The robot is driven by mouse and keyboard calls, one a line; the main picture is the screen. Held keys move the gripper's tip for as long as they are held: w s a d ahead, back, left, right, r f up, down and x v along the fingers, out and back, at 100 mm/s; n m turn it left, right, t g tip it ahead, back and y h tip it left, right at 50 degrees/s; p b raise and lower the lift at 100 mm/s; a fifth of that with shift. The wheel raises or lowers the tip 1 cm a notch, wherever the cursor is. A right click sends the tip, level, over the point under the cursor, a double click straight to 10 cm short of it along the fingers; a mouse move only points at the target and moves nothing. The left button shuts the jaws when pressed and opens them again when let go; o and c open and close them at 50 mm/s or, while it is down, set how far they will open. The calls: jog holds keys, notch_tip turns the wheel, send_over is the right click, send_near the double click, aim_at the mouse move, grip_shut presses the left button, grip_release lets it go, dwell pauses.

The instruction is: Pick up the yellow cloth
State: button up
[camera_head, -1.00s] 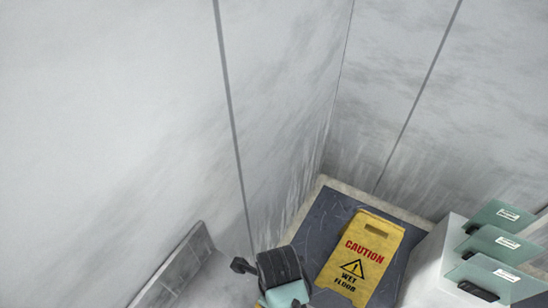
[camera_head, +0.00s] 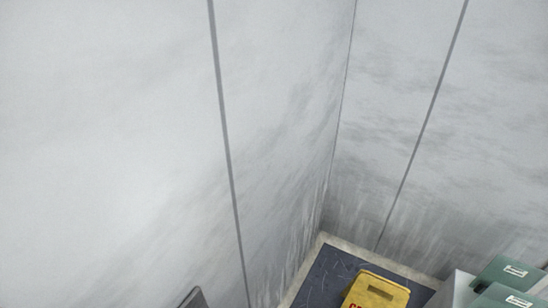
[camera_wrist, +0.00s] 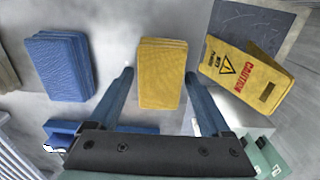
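The yellow cloth (camera_wrist: 162,72) shows in the wrist view as a thick folded stack, upper middle. My gripper (camera_wrist: 159,75) is open, with its two blue fingers spread wide. The cloth appears between and beyond the fingertips, with a narrow gap on each side. I cannot tell how far above or away from it the fingers are. Nothing is held. Neither the cloth nor my gripper shows in the head view.
A folded blue cloth stack (camera_wrist: 60,63) lies left of the yellow one. A yellow caution sign (camera_wrist: 243,77) stands to the right, by a dark mat (camera_wrist: 262,25). Teal panels (camera_head: 508,272) stand on a pale block at the head view's lower right. Walls enclose the corner.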

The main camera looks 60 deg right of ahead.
jog(key=c, duration=1)
